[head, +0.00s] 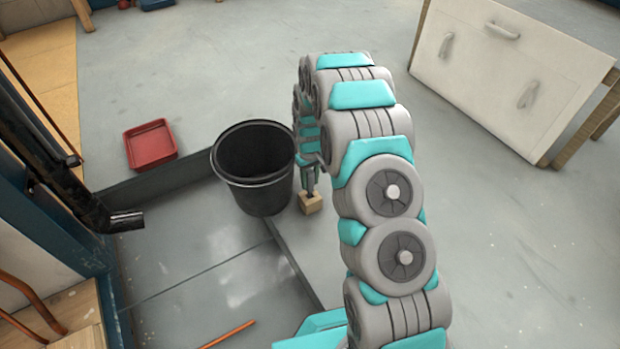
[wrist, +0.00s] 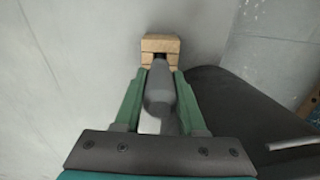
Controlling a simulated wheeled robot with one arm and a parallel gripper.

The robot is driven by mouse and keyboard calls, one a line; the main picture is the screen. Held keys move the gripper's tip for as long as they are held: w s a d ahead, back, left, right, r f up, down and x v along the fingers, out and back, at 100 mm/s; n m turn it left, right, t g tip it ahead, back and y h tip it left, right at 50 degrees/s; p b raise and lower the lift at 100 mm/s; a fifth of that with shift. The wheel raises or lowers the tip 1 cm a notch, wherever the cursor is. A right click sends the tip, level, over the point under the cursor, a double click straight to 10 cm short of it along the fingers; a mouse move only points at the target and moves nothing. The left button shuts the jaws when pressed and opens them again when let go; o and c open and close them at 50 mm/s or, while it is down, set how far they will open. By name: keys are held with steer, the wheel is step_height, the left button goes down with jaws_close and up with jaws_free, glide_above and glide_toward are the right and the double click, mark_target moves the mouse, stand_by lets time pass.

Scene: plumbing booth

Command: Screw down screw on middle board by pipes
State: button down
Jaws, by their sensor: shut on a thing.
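My gripper (head: 309,183) points down low beside the black bucket. In the wrist view its two green fingers (wrist: 159,78) are shut on a grey tapered tool (wrist: 159,95), perhaps a screwdriver. The tool's narrow end points at a small wooden block (wrist: 160,45). The block also shows in the head view (head: 311,204), on the grey floor right below the gripper. I cannot tell whether the tool's tip sits in the block. Pipes stand at the left: a dark pipe (head: 122,222) and copper pipes (head: 30,295). I cannot make out the screw or the middle board.
The black bucket (head: 232,185) stands just left of my gripper; its dark side fills the wrist view's lower right. A red tray (head: 150,144) lies farther left. A copper pipe (head: 230,334) lies on the floor in front. A white cabinet (head: 480,85) stands right. Floor between is clear.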

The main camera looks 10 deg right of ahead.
steer(key=shift+c, duration=2.1)
jaws_free()
steer(key=shift+s+r+p, duration=0.1)
steer(key=shift+r+p, duration=0.45)
steer(key=shift+r, duration=3.5)
steer(key=s+r+m+p, duration=0.1)
steer(key=s+r+p, duration=0.2)
steer(key=s+r, duration=0.65)
steer(key=s+r+p, duration=0.2)
steer(key=s+r, duration=0.4)
steer(key=r, duration=0.7)
steer(key=s+r+p, duration=0.2)
steer(key=s+r, duration=0.2)
steer(key=s, duration=0.5)
steer(key=s+r+m+g+p, duration=0.1)
steer(key=s+r, duration=0.3)
steer(key=s, duration=0.5)
steer(key=s+r+m+p, duration=0.1)
steer(key=s+r+p, duration=0.2)
steer(key=s, duration=0.7)
step_height(320, 180, up, 2)
steer(key=shift+r+g, duration=0.1)
steer(key=shift+g, duration=0.3)
